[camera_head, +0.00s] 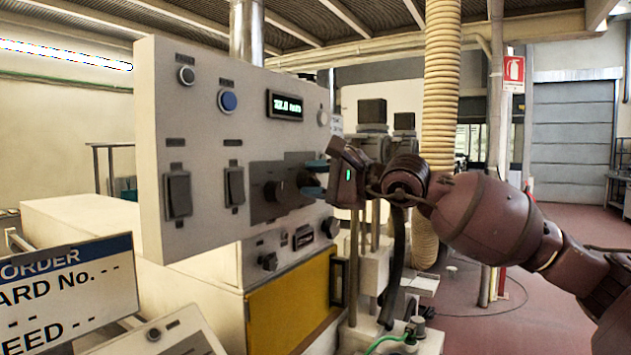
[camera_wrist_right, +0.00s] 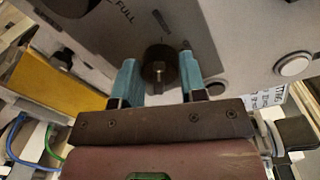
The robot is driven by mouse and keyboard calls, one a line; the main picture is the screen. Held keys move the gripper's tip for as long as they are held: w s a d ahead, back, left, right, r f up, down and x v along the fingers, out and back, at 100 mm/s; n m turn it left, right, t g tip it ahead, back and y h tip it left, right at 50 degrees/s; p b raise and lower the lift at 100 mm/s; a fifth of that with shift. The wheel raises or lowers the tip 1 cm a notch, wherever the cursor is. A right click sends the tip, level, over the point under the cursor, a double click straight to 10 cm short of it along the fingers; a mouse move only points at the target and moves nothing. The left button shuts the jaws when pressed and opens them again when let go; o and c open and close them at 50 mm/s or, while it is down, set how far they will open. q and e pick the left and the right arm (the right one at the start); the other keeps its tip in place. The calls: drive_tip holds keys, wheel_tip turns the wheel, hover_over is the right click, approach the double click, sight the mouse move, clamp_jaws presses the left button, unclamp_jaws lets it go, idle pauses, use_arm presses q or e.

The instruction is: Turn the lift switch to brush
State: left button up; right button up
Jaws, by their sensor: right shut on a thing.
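A round black knob (camera_wrist_right: 157,62) sits on a dark plate of the grey control panel (camera_head: 205,130). My right gripper (camera_head: 314,179) is at the panel, its two teal fingers shut on this knob, one on each side. The gripper also shows in the right wrist view (camera_wrist_right: 159,78). Part of a label reading "FULL" shows in the wrist view; the words at the held knob are unreadable. My left gripper is out of view.
The panel also carries two rocker switches (camera_head: 178,194), a blue button (camera_head: 228,101) and a lit green display (camera_head: 286,105). Below are a yellow panel (camera_head: 290,308) and a lower dark knob (camera_head: 268,262). A ribbed hose (camera_head: 441,90) hangs behind my right arm.

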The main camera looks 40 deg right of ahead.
drive_tip(key=o, duration=0.9)
drive_tip(key=shift+s, duration=0.2)
drive_tip(key=shift+p+v, duration=0.3)
drive_tip(key=shift+v, duration=0.55)
drive_tip(key=shift+p+v, duration=0.45)
drive_tip(key=shift+v, duration=0.95)
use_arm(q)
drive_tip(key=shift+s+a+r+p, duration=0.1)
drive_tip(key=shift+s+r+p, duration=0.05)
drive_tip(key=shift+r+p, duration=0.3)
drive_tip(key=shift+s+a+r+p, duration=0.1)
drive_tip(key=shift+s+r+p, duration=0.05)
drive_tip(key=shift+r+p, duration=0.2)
use_arm(e)
approach(317, 179)
drive_tip(key=shift+s+d+f, duration=0.1)
drive_tip(key=shift+s+d, duration=0.05)
drive_tip(key=shift+s, duration=0.1)
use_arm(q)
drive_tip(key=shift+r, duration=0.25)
